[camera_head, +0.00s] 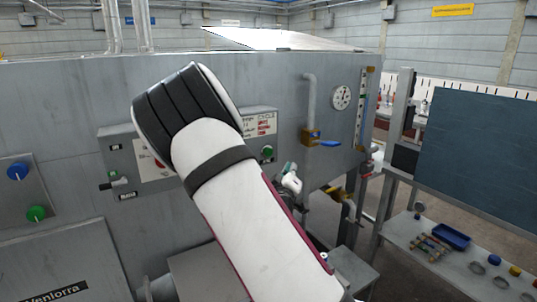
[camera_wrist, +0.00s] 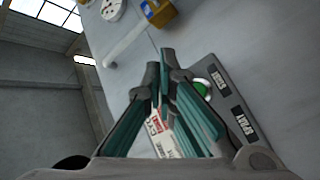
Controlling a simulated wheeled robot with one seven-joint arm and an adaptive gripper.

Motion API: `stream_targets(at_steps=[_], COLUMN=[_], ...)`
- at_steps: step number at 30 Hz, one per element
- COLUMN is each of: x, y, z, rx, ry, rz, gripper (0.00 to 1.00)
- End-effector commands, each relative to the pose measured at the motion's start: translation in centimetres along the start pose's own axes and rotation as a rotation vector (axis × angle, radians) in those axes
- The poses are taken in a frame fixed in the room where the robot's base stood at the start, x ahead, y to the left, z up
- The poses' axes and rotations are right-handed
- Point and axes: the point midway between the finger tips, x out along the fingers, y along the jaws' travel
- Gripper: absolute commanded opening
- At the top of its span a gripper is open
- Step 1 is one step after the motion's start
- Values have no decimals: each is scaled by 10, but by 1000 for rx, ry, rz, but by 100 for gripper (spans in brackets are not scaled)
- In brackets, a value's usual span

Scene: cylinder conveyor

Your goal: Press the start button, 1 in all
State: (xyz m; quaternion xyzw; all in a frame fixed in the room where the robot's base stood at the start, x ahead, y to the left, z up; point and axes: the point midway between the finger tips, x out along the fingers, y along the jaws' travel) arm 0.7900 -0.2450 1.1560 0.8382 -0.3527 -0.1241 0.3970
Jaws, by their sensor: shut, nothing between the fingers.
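A green button (camera_head: 267,152) sits on the right part of a grey control panel (camera_head: 262,119) on the machine's front. In the wrist view this green button (camera_wrist: 202,87) is partly hidden by my right finger, beside a dark label that appears to read START. My gripper (camera_wrist: 162,62) is shut and empty, its teal-sided fingers together and pointing past the button. In the head view my gripper (camera_head: 289,170) shows just to the lower right of the green button, partly behind my arm. Whether it touches the panel is not clear.
My arm hides the panel's middle. A dark-handled switch (camera_head: 118,182) is at its left. A blue button (camera_head: 17,171) and another green button (camera_head: 36,213) are further left. A pipe with a blue-handled valve (camera_head: 322,142) and a round gauge (camera_head: 341,97) are to the right.

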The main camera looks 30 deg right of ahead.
Motion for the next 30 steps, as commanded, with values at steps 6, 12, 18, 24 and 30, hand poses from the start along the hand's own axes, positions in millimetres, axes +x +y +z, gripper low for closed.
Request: stream_targets(at_steps=[6, 12, 18, 24, 30], x=[12, 31, 47, 58, 61], y=[-10, -25, -36, -43, -45], z=[-8, -21, -34, -42, -45], rx=[3, 3, 4, 2, 2], ry=[2, 2, 2, 1, 0], rz=[1, 0, 0, -1, -1], gripper=[0, 0, 0, 0, 0])
